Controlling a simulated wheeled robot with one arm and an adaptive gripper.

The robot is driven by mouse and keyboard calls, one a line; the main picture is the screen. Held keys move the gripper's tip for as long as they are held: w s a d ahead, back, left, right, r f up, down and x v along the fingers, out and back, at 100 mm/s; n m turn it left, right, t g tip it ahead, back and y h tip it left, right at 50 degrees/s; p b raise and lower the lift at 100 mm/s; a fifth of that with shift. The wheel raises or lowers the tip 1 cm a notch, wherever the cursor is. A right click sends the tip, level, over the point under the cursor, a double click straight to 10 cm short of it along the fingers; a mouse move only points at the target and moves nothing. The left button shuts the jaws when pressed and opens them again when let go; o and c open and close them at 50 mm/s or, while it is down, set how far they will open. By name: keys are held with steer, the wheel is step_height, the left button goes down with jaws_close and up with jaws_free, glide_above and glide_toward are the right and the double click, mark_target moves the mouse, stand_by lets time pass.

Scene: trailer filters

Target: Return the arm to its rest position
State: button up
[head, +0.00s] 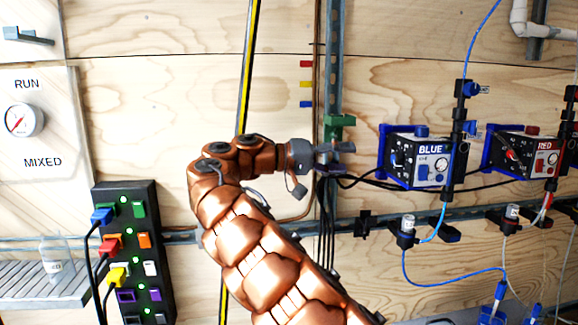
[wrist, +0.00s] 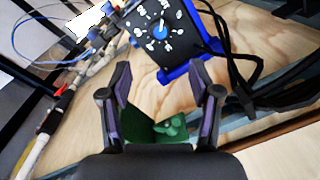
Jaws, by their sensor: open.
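My copper-coloured arm rises from the bottom middle of the head view and bends right toward the plywood wall. My gripper (head: 335,158) is at its end, beside the vertical metal rail and left of the BLUE box. In the wrist view my gripper (wrist: 163,85) has its two dark fingers spread apart with nothing between the tips. A green bracket (wrist: 165,130) shows low between the fingers; the green part also shows in the head view (head: 340,128), just above the gripper. Whether the gripper touches it I cannot tell.
The BLUE box (head: 420,158) and RED box (head: 527,152) hang at right with cables and tubes. A black socket panel (head: 135,250) with coloured plugs stands at left. A gauge (head: 22,119) and a small bottle (head: 54,262) are farther left. Dark cables hang below the gripper.

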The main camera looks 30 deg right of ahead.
steer(key=s+a+f+n+t+y, duration=0.2)
steer(key=s+f+n+y, duration=0.45)
steer(key=s+f, duration=0.95)
steer(key=s+a+f+n+y, duration=0.2)
steer(key=s+a+f+y, duration=0.3)
steer(key=s+a+f, duration=0.55)
steer(key=s+a+f+n+y, duration=0.2)
steer(key=s+a+f+y, duration=0.45)
steer(key=a, duration=0.65)
step_height(320, 180, up, 24)
steer(key=s+t+h+p, duration=0.1)
steer(key=p, duration=2.3)
steer(key=shift+s+a+r+t+p, duration=0.2)
steer(key=shift+t+p, duration=0.1)
steer(key=shift+p, duration=0.1)
